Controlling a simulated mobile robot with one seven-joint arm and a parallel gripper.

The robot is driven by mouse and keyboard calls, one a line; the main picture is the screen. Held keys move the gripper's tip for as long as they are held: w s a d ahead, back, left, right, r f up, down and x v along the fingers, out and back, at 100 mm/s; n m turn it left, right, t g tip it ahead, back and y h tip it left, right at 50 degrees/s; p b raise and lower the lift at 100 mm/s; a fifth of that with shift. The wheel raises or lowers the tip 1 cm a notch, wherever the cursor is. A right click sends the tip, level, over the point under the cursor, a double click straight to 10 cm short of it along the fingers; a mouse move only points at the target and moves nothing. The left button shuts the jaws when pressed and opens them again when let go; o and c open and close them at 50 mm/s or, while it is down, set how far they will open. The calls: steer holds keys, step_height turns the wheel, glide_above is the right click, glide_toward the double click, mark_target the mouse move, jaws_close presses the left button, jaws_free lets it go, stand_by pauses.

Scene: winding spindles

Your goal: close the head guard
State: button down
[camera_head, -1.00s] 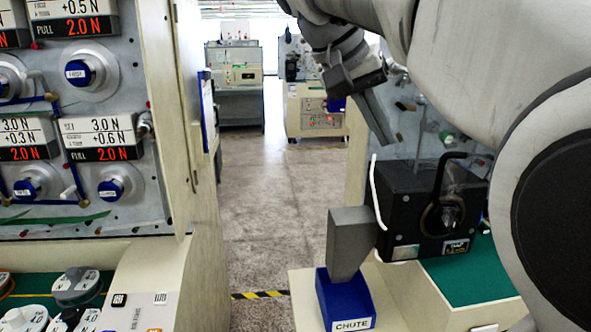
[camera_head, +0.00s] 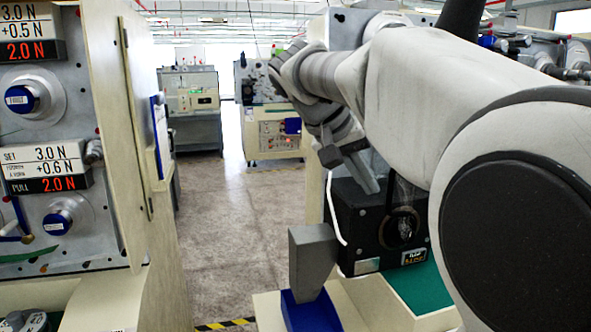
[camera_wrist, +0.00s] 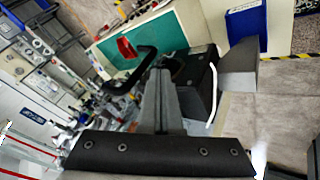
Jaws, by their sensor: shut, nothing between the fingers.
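The black winding head (camera_head: 366,225) stands at the right, above a green surface. A thin white curved strip (camera_head: 333,210) runs along its left side; it also shows in the wrist view (camera_wrist: 214,95). A black bent bar (camera_wrist: 138,62) stands out from the head in the wrist view. I cannot tell which of these parts is the head guard. My gripper (camera_head: 371,187) is shut and empty, pointing down at the top of the head. In the wrist view its fingers (camera_wrist: 165,85) overlap the head; contact cannot be told. My arm hides the head's right side.
A grey funnel (camera_head: 311,262) stands over a blue chute box (camera_head: 310,314) left of the head. A panel with blue knobs (camera_head: 62,150) and a cream cabinet wall (camera_head: 150,130) are at the left. The aisle floor (camera_head: 225,230) between is clear.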

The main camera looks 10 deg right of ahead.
steer(key=shift+s+d, duration=0.2)
steer(key=shift+d, duration=0.35)
